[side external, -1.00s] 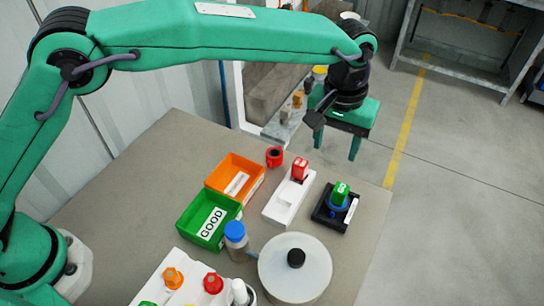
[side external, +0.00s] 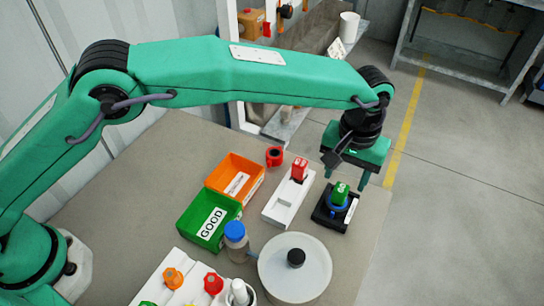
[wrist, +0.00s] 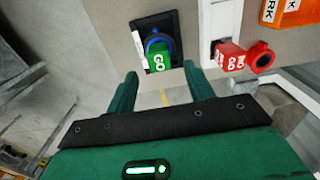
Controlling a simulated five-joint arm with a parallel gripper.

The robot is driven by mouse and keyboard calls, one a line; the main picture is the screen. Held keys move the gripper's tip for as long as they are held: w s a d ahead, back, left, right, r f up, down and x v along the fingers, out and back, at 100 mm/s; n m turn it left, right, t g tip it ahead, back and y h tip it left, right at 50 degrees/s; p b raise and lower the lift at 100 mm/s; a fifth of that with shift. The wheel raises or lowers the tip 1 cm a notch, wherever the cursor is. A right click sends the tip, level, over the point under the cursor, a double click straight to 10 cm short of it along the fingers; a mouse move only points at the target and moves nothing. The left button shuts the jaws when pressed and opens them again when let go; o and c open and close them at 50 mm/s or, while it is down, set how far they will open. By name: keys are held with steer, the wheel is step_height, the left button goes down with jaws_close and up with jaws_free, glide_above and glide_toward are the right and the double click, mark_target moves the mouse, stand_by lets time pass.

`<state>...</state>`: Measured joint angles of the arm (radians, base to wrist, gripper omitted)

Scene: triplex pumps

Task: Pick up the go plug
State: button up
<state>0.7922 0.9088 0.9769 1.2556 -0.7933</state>
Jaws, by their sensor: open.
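The go plug (side external: 340,193) is a green block lettered GO, standing in a blue ring on a black base (side external: 325,217). In the wrist view the go plug (wrist: 160,61) lies beyond my fingers, roughly in line with the gap between them, with the blue ring (wrist: 156,43) around it and the black base (wrist: 171,22) behind. My gripper (side external: 346,181) is above the go plug in the side view, fingers pointing down. In the wrist view my gripper (wrist: 161,80) has its two green fingers spread, with nothing between them.
A white holder (side external: 283,206) with a red plug (side external: 299,169) stands just left of the black base. A red ring-shaped part (side external: 274,156), an orange bin (side external: 222,170), a green GOOD bin (side external: 190,222) and a round disc (side external: 315,270) with a black knob are nearby. The table edge is close on the right.

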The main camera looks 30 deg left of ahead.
mark_target(342, 188)
steer(key=shift+s+f, duration=0.2)
steer(key=shift+f, duration=2.4)
jaws_close()
steer(key=shift+r, duration=0.25)
